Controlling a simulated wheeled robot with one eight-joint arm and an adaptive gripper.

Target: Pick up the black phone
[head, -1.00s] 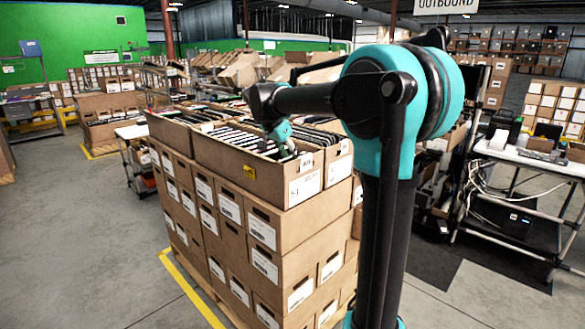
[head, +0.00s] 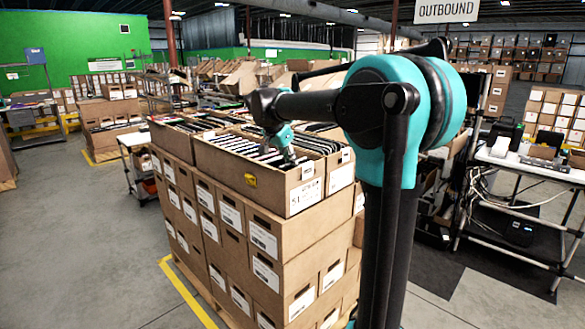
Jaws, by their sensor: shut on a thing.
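The open carton (head: 233,172) at the front of the stack's top layer holds a row of dark, thin devices with pale edges (head: 243,150). I cannot tell which of them is the black phone. My gripper (head: 289,159) points down into the right end of this carton. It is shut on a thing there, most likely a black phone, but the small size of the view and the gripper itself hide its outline. The fingertips sit at about the height of the carton's rim.
More open cartons with devices (head: 180,130) stand beside and behind it on the tall carton stack (head: 235,235). A yellow floor line (head: 188,292) runs along the stack's left side. A cluttered workbench (head: 535,168) stands at the right.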

